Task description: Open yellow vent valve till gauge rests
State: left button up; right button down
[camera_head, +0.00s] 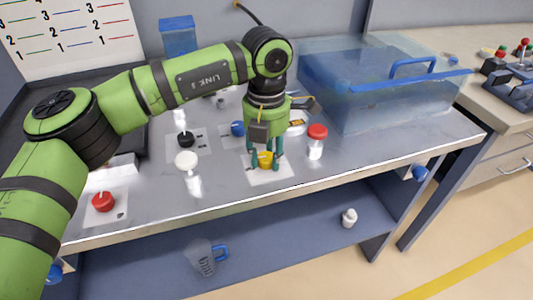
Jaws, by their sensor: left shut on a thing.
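The yellow vent valve (265,159) sits on a white plate (270,175) near the front edge of the metal bench. My left gripper (265,163) points down over it from above, with its fingers shut on the yellow valve and partly covering it. A small panel (297,121), perhaps the gauge, lies just behind and right of the gripper; its reading is too small to tell. My right gripper does not show.
A red-capped bottle (317,142) stands close right of the gripper. A white-capped bottle (188,172), a black knob (185,140), a blue knob (237,129) and a red knob (103,201) are to the left. A clear blue tank (370,95) fills the back right.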

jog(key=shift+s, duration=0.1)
pick_arm(q)
jog(key=o, duration=1.1)
jog(key=shift+o, duration=0.2)
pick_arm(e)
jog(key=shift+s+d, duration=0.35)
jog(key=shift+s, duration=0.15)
